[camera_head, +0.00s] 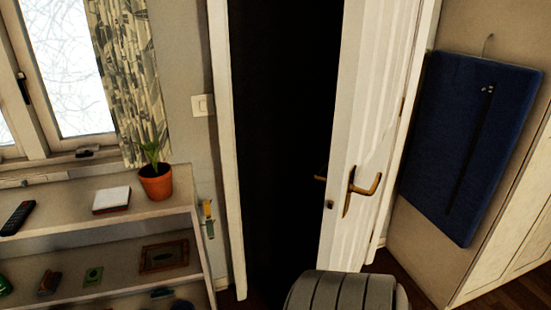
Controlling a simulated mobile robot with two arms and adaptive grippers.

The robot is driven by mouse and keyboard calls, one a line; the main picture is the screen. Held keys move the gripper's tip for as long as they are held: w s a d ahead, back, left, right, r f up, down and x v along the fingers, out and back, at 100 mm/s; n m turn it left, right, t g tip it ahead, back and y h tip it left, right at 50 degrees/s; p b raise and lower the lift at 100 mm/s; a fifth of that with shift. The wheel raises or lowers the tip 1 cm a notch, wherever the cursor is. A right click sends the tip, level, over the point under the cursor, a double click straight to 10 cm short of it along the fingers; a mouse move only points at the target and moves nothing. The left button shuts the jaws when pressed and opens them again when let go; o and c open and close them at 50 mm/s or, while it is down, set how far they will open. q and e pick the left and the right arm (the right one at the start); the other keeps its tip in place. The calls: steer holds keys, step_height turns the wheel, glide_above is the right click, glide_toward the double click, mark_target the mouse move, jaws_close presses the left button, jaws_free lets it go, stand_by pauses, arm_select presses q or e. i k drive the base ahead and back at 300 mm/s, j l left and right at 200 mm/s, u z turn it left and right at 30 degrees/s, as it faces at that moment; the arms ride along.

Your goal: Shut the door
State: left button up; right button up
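The white door (372,110) stands ajar, hinged on its right side, with its free edge swung towards me. A brass lever handle (362,188) sits on its near face, and part of the far-side handle shows past the edge. The door frame's left post (222,130) is bare, and a dark opening (285,120) lies between it and the door. A grey ribbed rounded part at the bottom middle seems to be mine. Neither of my grippers shows in the head view.
A shelf unit (90,229) stands left of the doorway, holding a potted plant (156,182), a book (111,200) and a remote (17,217). A blue garment bag (455,145) hangs on the right. A light switch (202,105) is beside the frame.

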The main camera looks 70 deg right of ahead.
mark_target(378, 36)
steer(key=z, duration=2.85)
